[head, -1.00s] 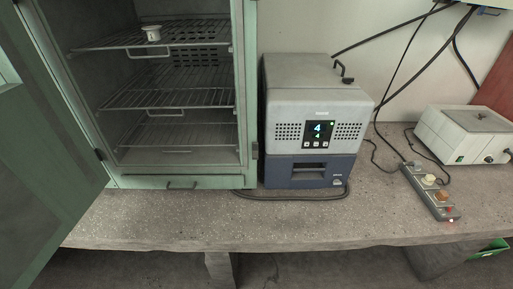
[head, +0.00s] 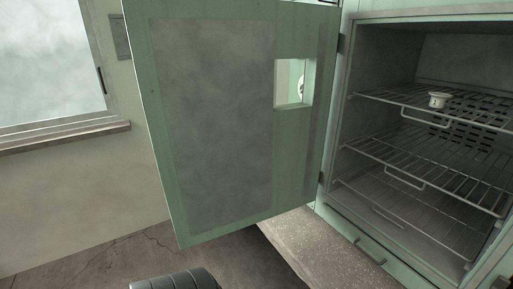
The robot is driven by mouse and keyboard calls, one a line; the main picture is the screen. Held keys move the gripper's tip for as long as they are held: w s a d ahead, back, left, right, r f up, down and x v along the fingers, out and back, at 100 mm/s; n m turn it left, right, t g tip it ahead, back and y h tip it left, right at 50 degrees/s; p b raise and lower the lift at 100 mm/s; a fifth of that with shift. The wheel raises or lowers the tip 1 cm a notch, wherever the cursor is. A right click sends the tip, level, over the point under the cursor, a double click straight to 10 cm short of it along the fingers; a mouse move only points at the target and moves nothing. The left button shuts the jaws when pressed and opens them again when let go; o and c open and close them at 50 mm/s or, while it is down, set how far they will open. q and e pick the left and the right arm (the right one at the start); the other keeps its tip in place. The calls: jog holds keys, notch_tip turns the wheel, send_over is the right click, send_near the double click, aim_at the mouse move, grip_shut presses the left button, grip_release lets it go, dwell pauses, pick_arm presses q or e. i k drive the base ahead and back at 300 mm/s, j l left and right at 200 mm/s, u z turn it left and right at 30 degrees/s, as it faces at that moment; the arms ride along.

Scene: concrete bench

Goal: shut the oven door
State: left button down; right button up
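The oven door (head: 212,120) is pale green with a grey inner panel and a small square window. It stands wide open, swung out to the left on its hinges at the oven's left side. The oven (head: 348,110) is open at the right of the view, with several wire racks inside. A small white cup (head: 437,100) stands on the top rack. Neither of my grippers is in view. A dark ribbed rounded part at the bottom edge may be mine; I cannot tell.
The speckled concrete bench (head: 312,245) runs under the oven and its edge shows below the door. A window with a sill (head: 60,137) is on the left wall. The cracked floor (head: 110,262) is bare between wall and bench.

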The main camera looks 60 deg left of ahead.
aim_at(229, 159)
jog(key=j, duration=0.45)
jog(key=k+j+z, duration=0.1)
jog(key=j, duration=0.85)
jog(key=k+j+z, duration=0.1)
jog(key=j, duration=0.35)
jog(key=k+j+z, duration=0.1)
jog(key=j, duration=0.35)
jog(key=k+j, duration=0.1)
jog(key=j, duration=0.35)
jog(key=k+j+z, duration=0.1)
jog(key=j, duration=0.35)
jog(key=k+j, duration=0.15)
jog(key=j, duration=0.3)
